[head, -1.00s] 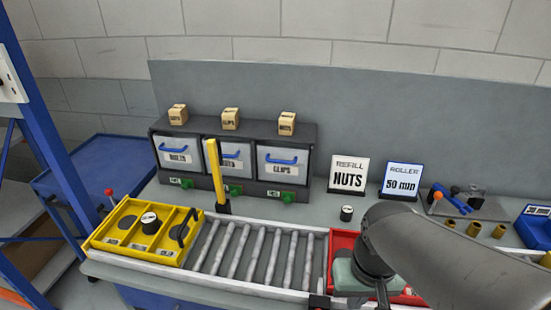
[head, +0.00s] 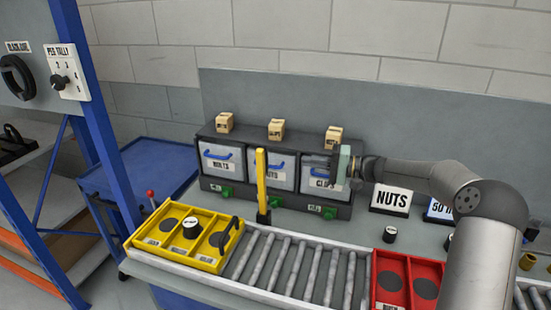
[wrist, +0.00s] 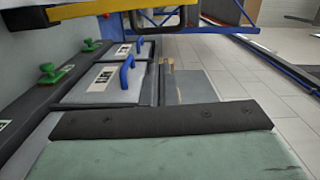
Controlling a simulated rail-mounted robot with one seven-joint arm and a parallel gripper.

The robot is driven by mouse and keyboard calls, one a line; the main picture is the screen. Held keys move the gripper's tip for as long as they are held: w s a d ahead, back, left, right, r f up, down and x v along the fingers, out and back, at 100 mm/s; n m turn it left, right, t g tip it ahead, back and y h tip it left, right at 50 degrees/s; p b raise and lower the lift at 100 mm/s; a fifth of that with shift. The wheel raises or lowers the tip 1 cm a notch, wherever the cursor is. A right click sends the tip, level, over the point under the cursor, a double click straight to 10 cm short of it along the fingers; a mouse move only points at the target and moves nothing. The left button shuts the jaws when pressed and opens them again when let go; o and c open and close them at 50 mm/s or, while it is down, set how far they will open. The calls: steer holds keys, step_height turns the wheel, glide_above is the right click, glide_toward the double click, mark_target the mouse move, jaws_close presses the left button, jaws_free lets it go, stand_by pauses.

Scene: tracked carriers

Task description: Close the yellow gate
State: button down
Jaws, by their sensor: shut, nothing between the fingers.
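The yellow gate (head: 261,180) is a bar standing upright at the back edge of the roller conveyor (head: 290,262), just right of the yellow tray (head: 140,238). A yellow bar (wrist: 95,8), apparently the gate, also crosses the top left of the wrist view. My gripper (head: 342,164) is shut and empty, in front of the right drawer and to the right of the gate, apart from it. Its pale green pad (wrist: 170,155) fills the bottom of the wrist view. The gate's foot shows as a dark base beside the rollers.
A drawer unit (head: 275,202) with blue handles and green knobs stands behind the conveyor, small boxes on top. The yellow tray holds a black cylinder (head: 191,228). A red tray (head: 392,285) lies right. A NUTS sign (head: 391,198) stands behind. The rollers between trays are clear.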

steer(key=w+a+p, duration=0.2)
steer(key=a+p, duration=0.1)
steer(key=a, duration=0.6)
steer(key=shift+a, duration=0.3)
